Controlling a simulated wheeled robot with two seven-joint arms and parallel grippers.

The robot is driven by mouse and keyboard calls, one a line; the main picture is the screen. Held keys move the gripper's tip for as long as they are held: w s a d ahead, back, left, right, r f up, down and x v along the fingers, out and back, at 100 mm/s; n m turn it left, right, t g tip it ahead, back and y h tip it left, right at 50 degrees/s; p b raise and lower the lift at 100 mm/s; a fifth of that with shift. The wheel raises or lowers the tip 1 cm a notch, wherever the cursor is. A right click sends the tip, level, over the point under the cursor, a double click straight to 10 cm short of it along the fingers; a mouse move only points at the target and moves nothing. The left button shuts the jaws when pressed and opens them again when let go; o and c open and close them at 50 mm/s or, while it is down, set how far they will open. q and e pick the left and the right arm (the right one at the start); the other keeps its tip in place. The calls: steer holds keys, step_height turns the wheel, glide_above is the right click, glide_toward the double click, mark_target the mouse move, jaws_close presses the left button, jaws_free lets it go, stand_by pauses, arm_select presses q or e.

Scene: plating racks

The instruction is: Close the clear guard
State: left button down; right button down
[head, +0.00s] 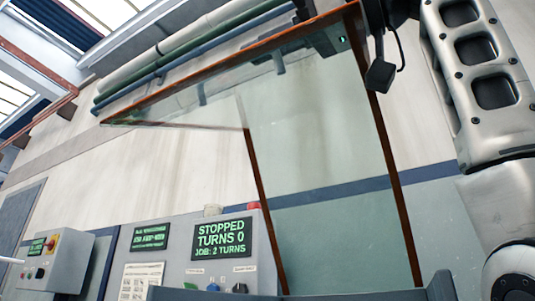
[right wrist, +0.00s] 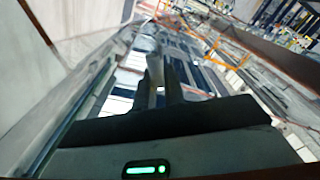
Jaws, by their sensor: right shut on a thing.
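The clear guard (head: 318,135) is a large transparent panel with a rust-brown frame in the head view. It stands raised and tilted, with its folded side reaching to the upper left. My right arm comes in at the right, and its gripper (head: 285,58) is seen partly through the guard near the top edge. The exact contact is hard to see. My left gripper is out of view.
A grey control panel (head: 180,262) at the bottom has a green-lettered screen (head: 222,238) reading STOPPED, TURNS 0, JOB: 2 TURNS. Pipes (head: 180,55) run along the pale wall behind.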

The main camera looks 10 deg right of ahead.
steer(key=c, duration=1.5)
jaws_free()
steer(key=shift+d, duration=0.1)
steer(key=v, duration=1.6)
steer(key=shift+p, duration=0.3)
